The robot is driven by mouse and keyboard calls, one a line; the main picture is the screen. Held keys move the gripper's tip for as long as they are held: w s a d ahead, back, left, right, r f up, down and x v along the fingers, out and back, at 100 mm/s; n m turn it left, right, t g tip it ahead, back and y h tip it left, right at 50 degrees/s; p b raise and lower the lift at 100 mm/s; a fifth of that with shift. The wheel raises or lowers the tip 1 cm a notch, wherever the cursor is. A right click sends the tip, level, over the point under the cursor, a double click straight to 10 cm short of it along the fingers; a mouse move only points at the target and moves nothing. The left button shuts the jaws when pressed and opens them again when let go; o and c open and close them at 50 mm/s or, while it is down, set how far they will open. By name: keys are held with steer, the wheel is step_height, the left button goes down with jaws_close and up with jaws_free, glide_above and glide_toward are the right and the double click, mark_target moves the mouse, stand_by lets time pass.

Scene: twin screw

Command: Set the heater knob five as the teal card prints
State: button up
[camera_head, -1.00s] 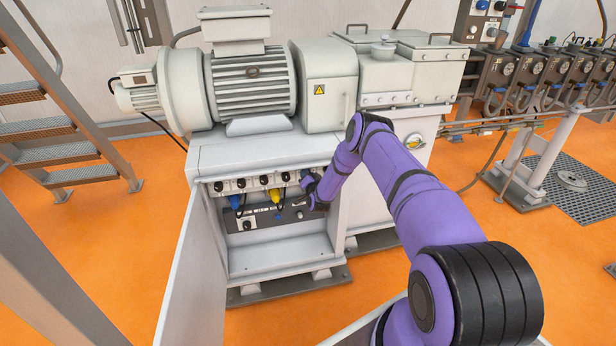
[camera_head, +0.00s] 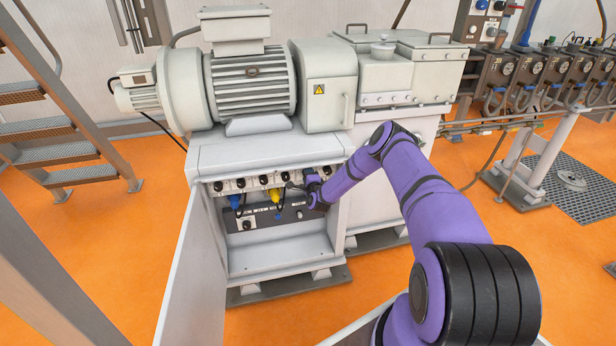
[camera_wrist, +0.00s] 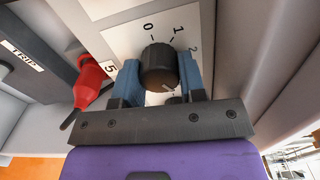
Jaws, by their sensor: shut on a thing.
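In the wrist view, a round black knob (camera_wrist: 158,68) sits on a white plate (camera_wrist: 118,38) marked 0, 1 and 2, with a label 5 at its left. The two blue fingers of my gripper (camera_wrist: 160,80) stand on either side of the knob and are shut on it. The knob's pointer mark is not clear to me. I cannot make out a teal card in either view.
A red plug (camera_wrist: 92,80) is left of the knob, beside a TRIP label (camera_wrist: 22,55). In the head view, other black knobs (camera_head: 241,183) line the row, with a blue plug (camera_head: 235,201) and a yellow plug (camera_head: 275,196) below. The cabinet door (camera_head: 190,265) stands open at left.

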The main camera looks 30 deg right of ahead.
steer(key=m, duration=0.5)
steer(key=shift+f, duration=0.15)
steer(key=shift+m, duration=0.4)
steer(key=o, duration=0.9)
steer(key=shift+s, duration=0.1)
steer(key=v, duration=1)
steer(key=shift+s+a, duration=0.1)
steer(key=shift+s, duration=0.25)
